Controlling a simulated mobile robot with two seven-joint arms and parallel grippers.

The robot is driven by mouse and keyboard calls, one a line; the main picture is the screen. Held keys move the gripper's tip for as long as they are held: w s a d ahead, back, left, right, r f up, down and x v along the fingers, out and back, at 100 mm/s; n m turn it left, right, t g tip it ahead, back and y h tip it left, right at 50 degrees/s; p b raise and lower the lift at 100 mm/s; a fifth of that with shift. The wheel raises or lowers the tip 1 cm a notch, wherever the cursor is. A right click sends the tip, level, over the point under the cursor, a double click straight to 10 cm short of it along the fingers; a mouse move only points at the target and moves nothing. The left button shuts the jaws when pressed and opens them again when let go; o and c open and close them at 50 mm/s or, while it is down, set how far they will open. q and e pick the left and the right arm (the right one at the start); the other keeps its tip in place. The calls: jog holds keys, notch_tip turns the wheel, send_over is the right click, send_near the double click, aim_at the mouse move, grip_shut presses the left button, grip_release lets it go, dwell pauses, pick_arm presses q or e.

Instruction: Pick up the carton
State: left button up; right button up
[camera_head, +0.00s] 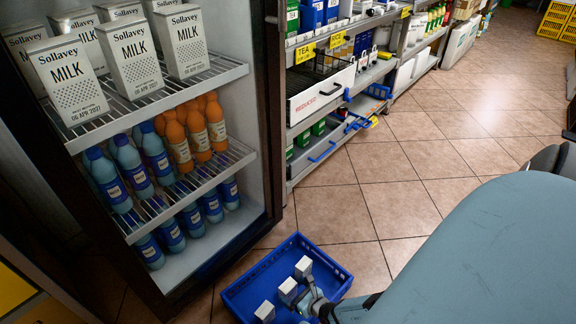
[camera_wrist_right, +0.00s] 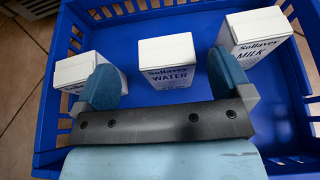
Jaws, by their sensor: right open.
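A blue crate (camera_head: 328,258) sits on the floor and holds three small white cartons. In the right wrist view, the middle carton (camera_wrist_right: 167,58) is labelled Sollavey Water, and the right carton (camera_wrist_right: 256,33) is labelled Milk. My right gripper (camera_wrist_right: 166,80) is open over the crate. Its two blue fingertips are spread on either side of the water carton, with gaps between. In the head view the right gripper (camera_head: 311,298) is beside the middle carton (camera_head: 288,290). My left gripper is not in view.
An open fridge (camera_head: 185,190) with large milk cartons (camera_head: 130,55) and blue and orange bottles stands at the left. Shelves (camera_head: 330,100) with a drawer marked Reduced stand behind the crate. The tiled floor (camera_head: 400,190) right of the shelves is clear.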

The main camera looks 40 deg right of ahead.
aim_at(288, 285)
jog(key=x, duration=0.1)
jog(key=b+x, duration=0.2)
jog(key=x, duration=0.1)
jog(key=shift+d+f, duration=0.25)
jog(key=shift+d, duration=0.05)
jog(key=shift+w, duration=0.2)
jog(key=shift+r, duration=0.1)
jog(key=shift+c, duration=1.3)
jog(key=c, duration=1)
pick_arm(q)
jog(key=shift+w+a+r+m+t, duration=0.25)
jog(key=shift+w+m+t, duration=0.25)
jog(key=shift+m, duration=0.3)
pick_arm(e)
jog(key=shift+r, duration=0.1)
